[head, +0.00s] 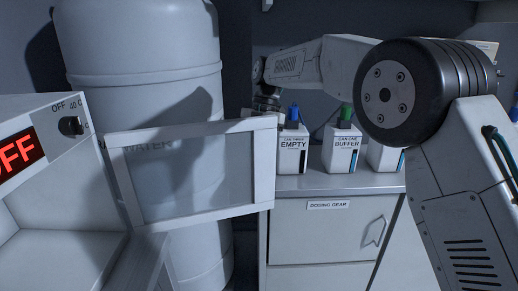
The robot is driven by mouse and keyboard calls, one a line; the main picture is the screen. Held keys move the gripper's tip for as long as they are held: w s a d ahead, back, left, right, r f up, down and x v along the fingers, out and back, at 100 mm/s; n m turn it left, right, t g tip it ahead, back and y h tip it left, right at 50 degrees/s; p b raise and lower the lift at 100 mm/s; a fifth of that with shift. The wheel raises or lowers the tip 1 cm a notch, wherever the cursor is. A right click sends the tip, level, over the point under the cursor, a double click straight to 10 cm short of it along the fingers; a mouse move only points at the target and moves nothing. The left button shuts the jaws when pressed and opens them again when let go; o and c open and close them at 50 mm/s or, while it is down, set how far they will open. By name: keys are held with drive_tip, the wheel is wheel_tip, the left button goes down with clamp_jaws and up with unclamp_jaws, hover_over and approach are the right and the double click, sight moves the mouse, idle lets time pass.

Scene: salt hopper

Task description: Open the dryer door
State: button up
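The dryer (50,175) is a pale box at the left edge, with a red lit OFF display (18,155) and a dark knob (70,126). Its door (262,165), a pale frame around a see-through pane, stands swung out to the right of the box, and the pale interior shows at lower left. My gripper (264,112) is at the door's upper right corner, reaching down from my arm. Its fingertips are mostly hidden around the door's top edge, so I cannot tell whether they touch or hold it.
A large white water tank (145,60) stands behind the door. A dosing gear cabinet (320,235) is below.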

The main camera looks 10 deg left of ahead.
drive_tip(key=shift+d, duration=0.15)
drive_tip(key=v, duration=0.7)
drive_tip(key=shift+w+r, duration=0.25)
drive_tip(key=shift+r, duration=0.1)
